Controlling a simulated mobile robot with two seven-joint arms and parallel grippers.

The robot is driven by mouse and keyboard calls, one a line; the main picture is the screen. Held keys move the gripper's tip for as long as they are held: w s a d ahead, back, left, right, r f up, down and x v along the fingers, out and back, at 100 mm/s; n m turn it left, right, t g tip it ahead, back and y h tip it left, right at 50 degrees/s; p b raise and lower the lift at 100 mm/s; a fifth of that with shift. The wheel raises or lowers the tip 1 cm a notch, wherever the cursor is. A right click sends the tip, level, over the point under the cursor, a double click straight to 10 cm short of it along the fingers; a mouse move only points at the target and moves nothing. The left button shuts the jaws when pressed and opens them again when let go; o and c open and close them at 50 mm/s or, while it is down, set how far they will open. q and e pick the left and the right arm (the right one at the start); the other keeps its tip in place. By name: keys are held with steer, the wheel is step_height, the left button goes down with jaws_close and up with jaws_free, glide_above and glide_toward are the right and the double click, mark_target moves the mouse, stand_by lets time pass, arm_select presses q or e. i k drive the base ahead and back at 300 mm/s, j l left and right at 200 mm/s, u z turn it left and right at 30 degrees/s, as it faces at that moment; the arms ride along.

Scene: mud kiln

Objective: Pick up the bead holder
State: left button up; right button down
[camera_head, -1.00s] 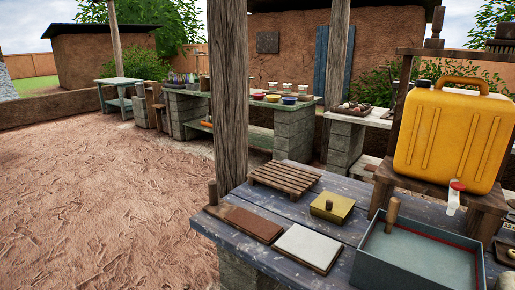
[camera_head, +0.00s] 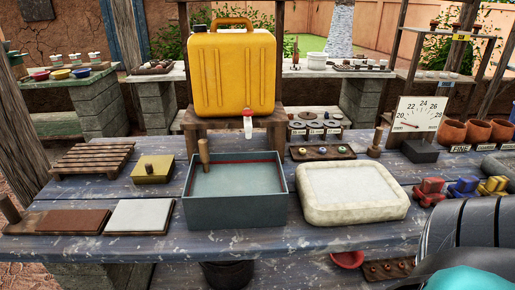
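A small dark wooden tray (camera_head: 301,154) with several small round coloured pieces on it lies on the worktable behind the white slab. It may be the bead holder, but the pieces are too small to be sure. Another low board (camera_head: 384,270) with small round pieces shows below the table's front edge at bottom right, partly hidden. Neither gripper is in view. A dark ribbed and teal part, likely of my own arm, fills the bottom right corner and hides that part of the table.
On the worktable (camera_head: 270,240) stand a grey water basin (camera_head: 234,213), a white slab (camera_head: 352,192), a yellow jerrycan (camera_head: 233,72) on a stand, a dial gauge (camera_head: 418,114), clay pots (camera_head: 478,131) and small coloured toy trucks (camera_head: 463,187). A slatted rack (camera_head: 92,158) is at left.

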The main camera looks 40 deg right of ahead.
mark_target(466, 187)
steer(key=z, duration=2.85)
